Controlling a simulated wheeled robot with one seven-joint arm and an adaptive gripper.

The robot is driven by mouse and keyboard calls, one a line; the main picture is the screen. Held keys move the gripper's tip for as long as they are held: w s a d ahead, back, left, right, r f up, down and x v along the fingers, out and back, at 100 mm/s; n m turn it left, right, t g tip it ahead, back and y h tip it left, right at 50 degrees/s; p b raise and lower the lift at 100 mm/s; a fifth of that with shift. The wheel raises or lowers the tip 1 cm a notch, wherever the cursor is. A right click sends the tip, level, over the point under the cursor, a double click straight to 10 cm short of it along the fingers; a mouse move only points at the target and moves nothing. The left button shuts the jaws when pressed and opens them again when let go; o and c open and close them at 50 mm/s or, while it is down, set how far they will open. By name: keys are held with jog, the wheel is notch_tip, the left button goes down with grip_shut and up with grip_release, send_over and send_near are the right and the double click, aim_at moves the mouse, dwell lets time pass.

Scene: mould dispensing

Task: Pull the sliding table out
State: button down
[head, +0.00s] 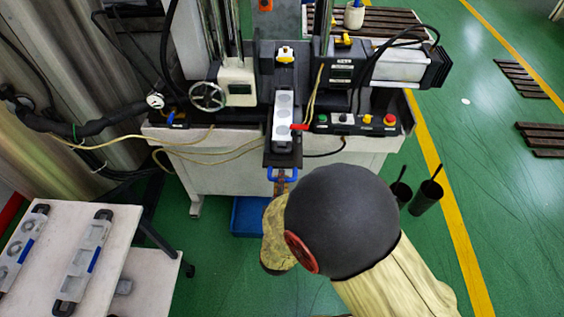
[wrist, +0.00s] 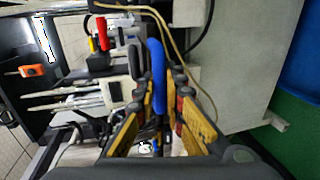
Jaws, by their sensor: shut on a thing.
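The sliding table (head: 283,160) is a narrow dark plate at the front middle of the machine in the head view. It carries a long grey mould (head: 283,122). A blue handle (head: 282,179) is on its front end; the handle also shows as a blue bar in the wrist view (wrist: 156,66). My gripper (wrist: 159,95) has its yellow fingers on both sides of the bar and is shut on it. In the head view my gripper (head: 280,189) is mostly hidden behind my dark round arm joint.
The machine has a handwheel (head: 208,96) at left and a button panel (head: 350,120) at right. A blue bin (head: 249,216) is on the floor below. A white table (head: 45,268) with grey moulds stands at lower left. Two dark cups (head: 425,197) stand on the floor at right.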

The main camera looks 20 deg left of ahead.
jog(key=shift+s+d+f+p, duration=0.1)
jog(key=shift+s+d+p, duration=0.1)
jog(key=shift+s, duration=0.5)
jog(key=shift+s+d+p, duration=0.1)
jog(key=shift+s+d, duration=0.1)
jog(key=shift+s, duration=0.45)
jog(key=c, duration=1.9)
grip_release()
jog(key=v, duration=1.2)
jog(key=shift+a, duration=0.15)
